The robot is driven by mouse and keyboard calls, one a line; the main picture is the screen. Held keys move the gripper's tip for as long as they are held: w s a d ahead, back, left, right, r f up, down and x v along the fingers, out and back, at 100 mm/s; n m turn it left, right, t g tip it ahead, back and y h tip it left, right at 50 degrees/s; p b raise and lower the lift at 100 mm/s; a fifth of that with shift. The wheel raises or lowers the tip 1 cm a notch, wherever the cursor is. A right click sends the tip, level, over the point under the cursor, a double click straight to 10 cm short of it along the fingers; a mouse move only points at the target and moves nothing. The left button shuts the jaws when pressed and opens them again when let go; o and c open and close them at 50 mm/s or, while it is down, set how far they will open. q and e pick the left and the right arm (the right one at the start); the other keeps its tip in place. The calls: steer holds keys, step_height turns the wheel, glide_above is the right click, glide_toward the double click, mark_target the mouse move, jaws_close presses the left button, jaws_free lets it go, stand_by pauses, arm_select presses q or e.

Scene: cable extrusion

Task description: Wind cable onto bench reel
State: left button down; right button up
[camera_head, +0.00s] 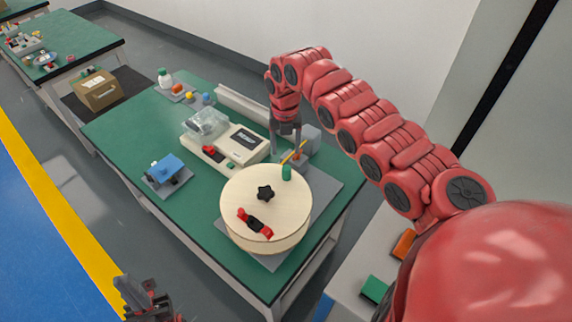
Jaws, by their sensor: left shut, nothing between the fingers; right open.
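The bench reel (285,215) is a round cream drum on a grey base plate at the near end of the green bench. It has a black star knob (265,193) at its centre, a red and black piece (255,222) on its top and a green peg (286,173) at its far rim. My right gripper (287,156) points down just behind the reel, open, beside a thin yellow piece (294,152); I cannot tell whether that is cable. My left gripper (146,300) is shut and empty at the bottom left, away from the bench.
A beige device (242,148) with a dark display and clear cover stands mid-bench. A blue device (167,170) sits at the left edge. Small bottles (165,77) stand at the far end. A cardboard box (97,91) and another bench (75,35) lie beyond.

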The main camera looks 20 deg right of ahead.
step_height(320, 180, up, 7)
steer(key=b, duration=0.1)
steer(key=shift+b, duration=0.4)
